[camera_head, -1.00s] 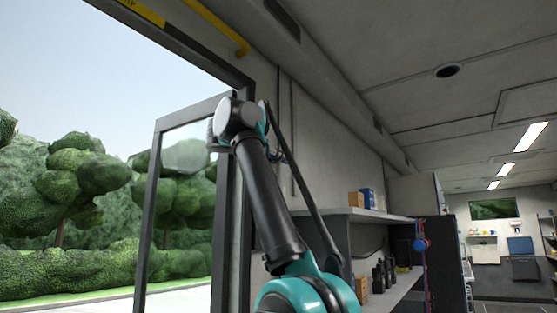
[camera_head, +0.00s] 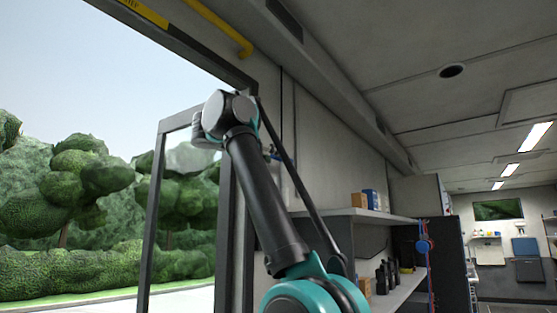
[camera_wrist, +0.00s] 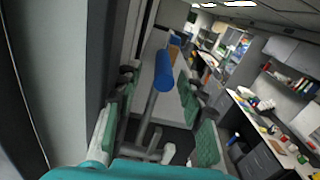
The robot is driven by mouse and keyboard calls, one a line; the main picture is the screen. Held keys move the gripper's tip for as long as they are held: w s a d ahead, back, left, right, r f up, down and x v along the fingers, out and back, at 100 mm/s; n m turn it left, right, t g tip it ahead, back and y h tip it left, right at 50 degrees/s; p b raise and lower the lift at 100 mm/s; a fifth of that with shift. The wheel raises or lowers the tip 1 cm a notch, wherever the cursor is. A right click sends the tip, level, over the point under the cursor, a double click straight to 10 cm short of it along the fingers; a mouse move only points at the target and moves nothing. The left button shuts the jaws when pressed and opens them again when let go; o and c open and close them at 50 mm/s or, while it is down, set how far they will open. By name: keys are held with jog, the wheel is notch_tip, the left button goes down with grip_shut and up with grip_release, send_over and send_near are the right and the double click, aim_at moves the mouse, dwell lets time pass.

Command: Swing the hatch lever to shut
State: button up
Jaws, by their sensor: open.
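The hatch lever shows in the wrist view as a bar with a blue cylindrical grip (camera_wrist: 165,72). The grip appears between the fingers in the picture, nearer the right ones, with gaps showing at both sides. I cannot tell whether any finger touches it. In the head view my arm hides most of the gripper and lever area.
An open doorway with a dark-framed glass door (camera_head: 153,215) is at left, trees beyond. A yellow rail (camera_head: 222,28) runs overhead. Shelves (camera_head: 365,214) with small boxes and dark bottles stand right of my arm. The wrist view shows a cluttered counter (camera_wrist: 270,140) at right.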

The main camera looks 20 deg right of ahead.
jog(key=v, duration=0.7)
dwell(0.6)
